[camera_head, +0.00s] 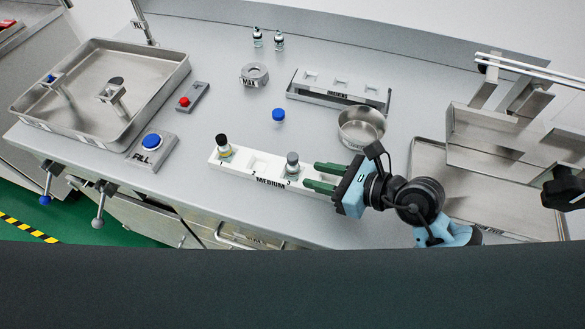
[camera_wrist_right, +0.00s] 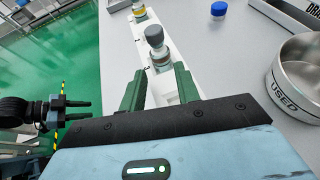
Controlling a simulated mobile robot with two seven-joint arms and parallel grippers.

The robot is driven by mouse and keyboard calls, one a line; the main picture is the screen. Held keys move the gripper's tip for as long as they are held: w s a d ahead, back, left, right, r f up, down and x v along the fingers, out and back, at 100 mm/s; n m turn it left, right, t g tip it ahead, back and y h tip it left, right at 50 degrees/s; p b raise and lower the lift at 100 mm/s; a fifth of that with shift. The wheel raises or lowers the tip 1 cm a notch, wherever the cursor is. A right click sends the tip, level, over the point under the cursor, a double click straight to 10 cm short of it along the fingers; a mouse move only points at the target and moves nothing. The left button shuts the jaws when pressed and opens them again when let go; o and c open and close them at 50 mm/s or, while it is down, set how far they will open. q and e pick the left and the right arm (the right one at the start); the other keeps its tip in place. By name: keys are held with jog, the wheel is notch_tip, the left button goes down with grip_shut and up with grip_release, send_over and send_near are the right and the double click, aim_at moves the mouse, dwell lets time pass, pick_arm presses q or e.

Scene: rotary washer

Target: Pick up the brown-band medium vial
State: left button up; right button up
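A white rack (camera_head: 257,181) marked MEDIUM holds two upright vials. A black-capped vial (camera_head: 223,146) with a yellowish band stands at its left end. A grey-capped vial (camera_head: 292,164) stands in slot 3; its band is too small to tell surely, but looks tan in the right wrist view (camera_wrist_right: 160,59). My right gripper (camera_head: 312,177) has green fingers, open and empty, just right of the grey-capped vial. In the right wrist view, this vial is ahead of and between the fingertips (camera_wrist_right: 157,88), not gripped. My left gripper (camera_wrist_right: 80,110) appears open and empty at the left of that view.
A basin (camera_head: 105,90), FILL button (camera_head: 151,147) and red button (camera_head: 187,100) are left.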

aim_at(301, 177)
jog(key=x, duration=0.5)
jog(key=shift+w, duration=0.1)
jog(key=c, duration=0.6)
